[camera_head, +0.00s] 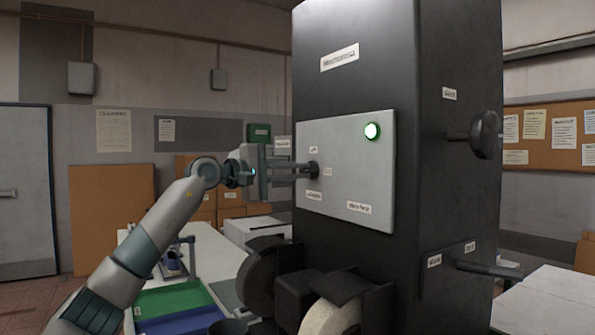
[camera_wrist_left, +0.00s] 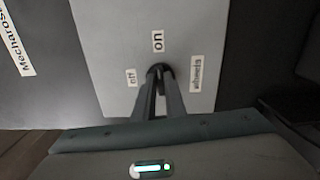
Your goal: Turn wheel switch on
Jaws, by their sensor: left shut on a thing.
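The wheel switch (camera_head: 314,170) is a small dark knob on the light grey panel (camera_head: 345,185) of a tall black machine. My left gripper (camera_head: 307,171) reaches it from the left and is shut on it. In the left wrist view the fingers (camera_wrist_left: 161,84) close around the dark knob (camera_wrist_left: 158,70), hiding most of it. An "on" label (camera_wrist_left: 157,41) sits above it, an "off" label (camera_wrist_left: 132,77) to its left and a "wheels" label (camera_wrist_left: 196,74) to its right. The knob's pointing direction is hard to tell. My right gripper is out of view.
Below the panel the black machine (camera_head: 440,200) carries dark housings and a pale wheel (camera_head: 331,315). A knob (camera_head: 485,135) and a lever (camera_head: 490,268) stick out on its right side. A table with a green tray (camera_head: 172,300) stands at the lower left.

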